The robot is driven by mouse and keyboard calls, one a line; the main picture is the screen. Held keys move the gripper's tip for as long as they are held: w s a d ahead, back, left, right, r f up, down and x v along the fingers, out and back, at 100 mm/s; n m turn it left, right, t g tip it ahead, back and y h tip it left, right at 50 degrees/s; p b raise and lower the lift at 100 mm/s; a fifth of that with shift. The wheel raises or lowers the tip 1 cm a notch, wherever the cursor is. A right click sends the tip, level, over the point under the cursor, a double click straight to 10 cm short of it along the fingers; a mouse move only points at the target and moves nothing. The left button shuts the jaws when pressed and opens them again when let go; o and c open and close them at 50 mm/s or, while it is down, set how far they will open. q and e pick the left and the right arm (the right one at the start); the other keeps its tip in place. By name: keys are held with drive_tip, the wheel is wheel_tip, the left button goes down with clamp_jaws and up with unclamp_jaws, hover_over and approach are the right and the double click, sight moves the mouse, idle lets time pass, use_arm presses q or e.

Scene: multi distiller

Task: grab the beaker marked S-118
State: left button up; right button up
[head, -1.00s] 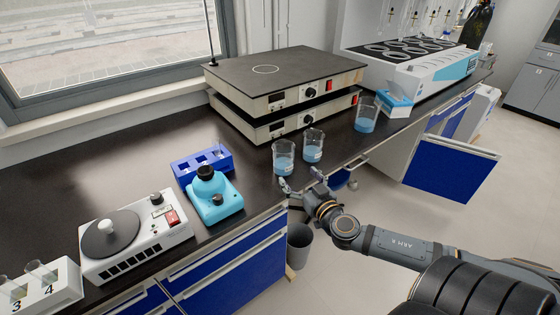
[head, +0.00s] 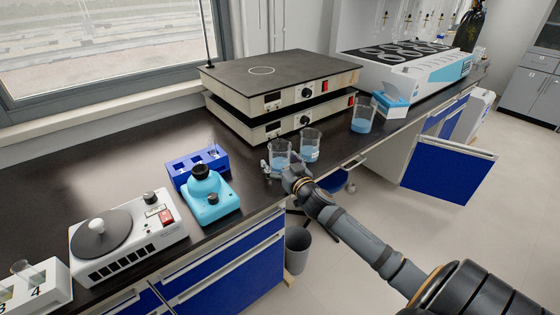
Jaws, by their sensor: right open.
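Three glass beakers with blue liquid stand on the dark bench in front of the stacked hotplates: a left one (head: 280,154), a middle one (head: 310,147) and a larger right one (head: 362,118). The markings on them are too small to read. My right gripper (head: 276,170) is open at the left beaker, low near its base, with one finger on its left side. The other finger is partly hidden, and I cannot tell whether it touches the glass. My left gripper is not in view.
Two stacked hotplates (head: 285,80) stand behind the beakers. A blue rack (head: 199,166), a cyan device (head: 210,198) and a white stirrer (head: 130,238) stand to the left. A tissue box (head: 391,103) is to the right.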

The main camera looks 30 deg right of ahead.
drive_tip(key=c, duration=1.4)
drive_tip(key=shift+r, duration=0.15)
drive_tip(key=shift+r, duration=0.45)
use_arm(q)
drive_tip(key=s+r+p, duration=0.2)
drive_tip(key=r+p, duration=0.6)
drive_tip(key=p, duration=0.1)
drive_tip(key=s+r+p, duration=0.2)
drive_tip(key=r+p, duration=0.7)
drive_tip(key=shift+p, duration=0.35)
use_arm(e)
drive_tip(key=s+d+r, duration=0.9)
drive_tip(key=d+r, duration=0.1)
drive_tip(key=r, duration=0.1)
drive_tip(key=shift+d+r, duration=0.25)
drive_tip(key=shift+r, duration=0.15)
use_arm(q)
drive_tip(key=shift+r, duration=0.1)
use_arm(e)
drive_tip(key=shift+s, duration=0.15)
